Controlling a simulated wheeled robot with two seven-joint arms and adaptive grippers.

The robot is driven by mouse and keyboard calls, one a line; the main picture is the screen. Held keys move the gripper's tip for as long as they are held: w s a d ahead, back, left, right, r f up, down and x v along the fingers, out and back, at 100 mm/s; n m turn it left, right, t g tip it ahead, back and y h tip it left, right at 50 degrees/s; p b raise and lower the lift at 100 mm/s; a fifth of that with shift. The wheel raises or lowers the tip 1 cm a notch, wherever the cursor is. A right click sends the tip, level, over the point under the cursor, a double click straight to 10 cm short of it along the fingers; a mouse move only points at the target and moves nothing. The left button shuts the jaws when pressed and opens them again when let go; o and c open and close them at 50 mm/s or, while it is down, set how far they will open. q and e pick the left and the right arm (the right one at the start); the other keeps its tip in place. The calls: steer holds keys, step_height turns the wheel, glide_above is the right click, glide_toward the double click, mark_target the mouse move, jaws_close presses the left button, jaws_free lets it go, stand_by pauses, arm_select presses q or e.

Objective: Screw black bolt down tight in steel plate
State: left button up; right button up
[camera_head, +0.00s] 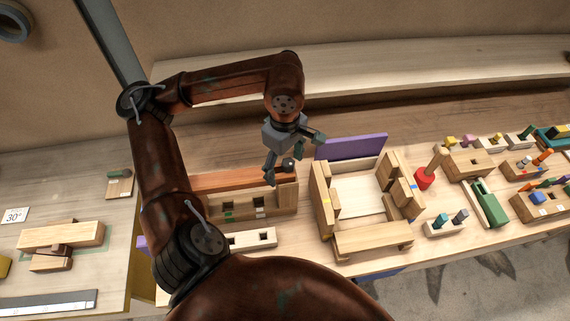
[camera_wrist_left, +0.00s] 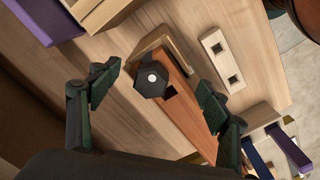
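The black bolt (camera_wrist_left: 151,79) shows its hexagonal head with a pale dot in the left wrist view, at one end of a reddish-brown bar (camera_wrist_left: 203,125). In the head view the bolt (camera_head: 289,164) is a small dark shape at the bar's right end. My left gripper (camera_wrist_left: 158,98) is open above it, with one dark green finger on each side, both apart from the bolt. In the head view the left gripper (camera_head: 290,157) points down over it. I cannot make out a steel plate, and the bolt's shank is hidden. My right gripper is not in view.
A pale block with two square holes (camera_head: 250,240) lies in front of the bar. A wooden frame with a purple panel (camera_head: 350,147) stands close on the right. Several small blocks and pegs crowd the far right. A wooden stack (camera_head: 60,235) sits on the left table.

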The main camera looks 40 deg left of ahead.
arm_select(q)
steer(key=shift+o, duration=0.2)
steer(key=shift+r, duration=0.15)
step_height(320, 180, up, 11)
steer(key=shift+f, duration=0.15)
steer(key=shift+r, duration=0.55)
steer(key=shift+c, duration=0.7)
